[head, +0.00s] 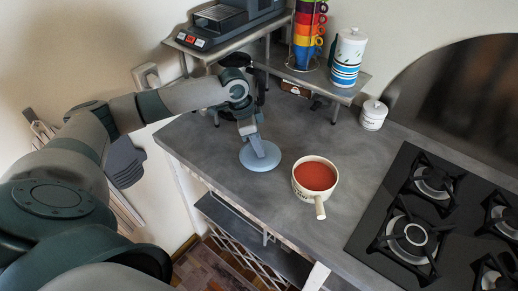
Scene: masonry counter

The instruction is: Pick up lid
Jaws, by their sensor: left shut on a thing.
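The lid (262,158) is a round pale blue-grey disc on or just above the grey counter, left of a cream pot. My left gripper (252,134) reaches down over the lid from the far side and is shut on its upright middle part. The fingertips are small here, and I cannot tell whether the lid touches the counter. The cream pot (300,194) holds a red liquid, is uncovered, and its short handle points to the front. My right gripper is not in view.
A black gas hob (365,226) lies to the right of the pot. A shelf (352,88) at the back carries a stack of coloured cups (306,38) and a striped canister (347,60). A small white jar (373,116) stands by the wall. The counter (315,130) behind the pot is clear.

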